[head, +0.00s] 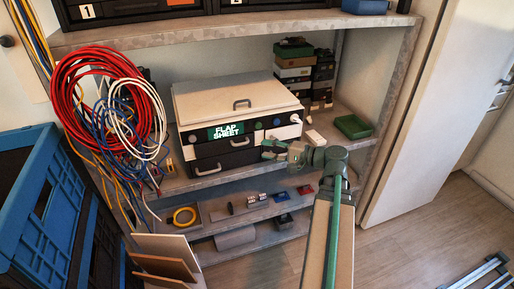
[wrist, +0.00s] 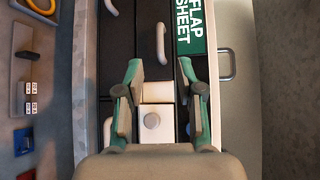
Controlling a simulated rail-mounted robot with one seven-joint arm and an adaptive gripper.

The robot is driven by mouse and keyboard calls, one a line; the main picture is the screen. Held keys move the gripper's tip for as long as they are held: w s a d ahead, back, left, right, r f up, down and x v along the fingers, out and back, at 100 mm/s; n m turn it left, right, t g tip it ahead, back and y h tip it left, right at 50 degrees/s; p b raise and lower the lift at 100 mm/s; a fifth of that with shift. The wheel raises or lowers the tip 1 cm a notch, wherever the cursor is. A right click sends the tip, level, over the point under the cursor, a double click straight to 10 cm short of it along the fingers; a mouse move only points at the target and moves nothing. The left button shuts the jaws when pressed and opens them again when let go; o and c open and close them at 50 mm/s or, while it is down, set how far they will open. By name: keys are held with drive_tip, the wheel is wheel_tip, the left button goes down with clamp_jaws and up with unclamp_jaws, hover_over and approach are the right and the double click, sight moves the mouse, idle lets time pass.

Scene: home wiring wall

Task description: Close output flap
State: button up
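The machine (head: 235,100) stands on the middle shelf, with a pale lid, a black front and a green screen reading "FLAP SHEET" (head: 226,131). The screen also shows, turned sideways, in the wrist view (wrist: 190,25). A white panel (head: 286,132) is at the right of its front. In the wrist view a white block (wrist: 157,92) with a round knob (wrist: 152,120) lies between and below my fingers. I cannot tell which part is the output flap or how far it stands open. My gripper (head: 268,149) is open and empty before the front's right part; it also shows in the wrist view (wrist: 159,68).
Coiled cables (head: 105,85) hang at left. Stacked boxes (head: 293,72) and a green tray (head: 353,126) are at right. A lower shelf holds small parts.

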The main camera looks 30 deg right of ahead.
drive_tip(key=shift+v, duration=0.9)
